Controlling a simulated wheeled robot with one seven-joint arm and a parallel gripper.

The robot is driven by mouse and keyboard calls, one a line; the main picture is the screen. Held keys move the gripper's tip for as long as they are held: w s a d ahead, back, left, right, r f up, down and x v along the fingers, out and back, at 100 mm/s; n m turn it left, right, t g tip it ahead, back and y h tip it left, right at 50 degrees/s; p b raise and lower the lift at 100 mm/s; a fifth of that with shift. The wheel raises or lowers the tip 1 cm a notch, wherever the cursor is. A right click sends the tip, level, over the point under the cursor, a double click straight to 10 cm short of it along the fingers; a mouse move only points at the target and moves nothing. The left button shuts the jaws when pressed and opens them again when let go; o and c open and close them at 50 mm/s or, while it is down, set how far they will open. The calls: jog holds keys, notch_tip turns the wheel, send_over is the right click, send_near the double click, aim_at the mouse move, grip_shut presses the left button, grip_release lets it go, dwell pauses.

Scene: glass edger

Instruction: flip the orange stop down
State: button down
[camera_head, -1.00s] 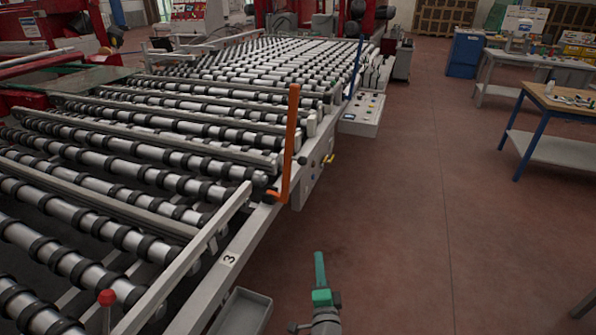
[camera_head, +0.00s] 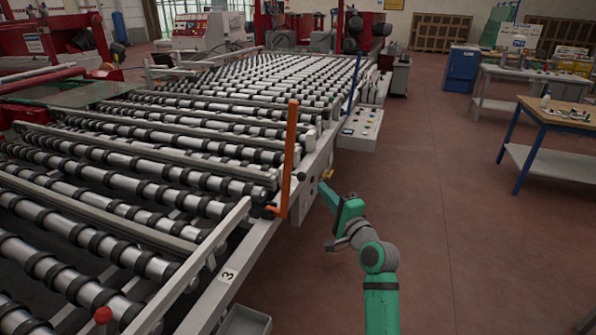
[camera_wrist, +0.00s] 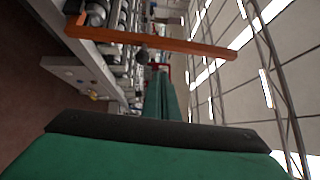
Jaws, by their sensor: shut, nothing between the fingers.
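The orange stop (camera_head: 290,155) is a flat bar standing upright at the near edge of the roller conveyor, with a short bent foot at the frame rail. In the wrist view the stop (camera_wrist: 165,43) runs across the upper part of the picture, beyond the fingers. My gripper (camera_head: 326,191) is shut and empty, to the right of the stop and lower than its top, over the aisle side. In the wrist view my green gripper (camera_wrist: 160,80) points toward the bar; I see no clear contact.
The roller conveyor (camera_head: 130,160) fills the left side. A control box (camera_head: 360,130) sits on its side farther back. A red-knobbed lever (camera_head: 103,316) stands at the lower left. A wooden-topped bench (camera_head: 560,115) stands at the right. The floor (camera_head: 440,200) between is clear.

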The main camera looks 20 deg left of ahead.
send_near(292, 162)
jog(key=w+d+x, duration=0.1)
jog(key=x, duration=0.3)
jog(key=shift+w+a+f, duration=0.1)
jog(key=shift+a+f, duration=0.05)
jog(key=shift+a, duration=0.9)
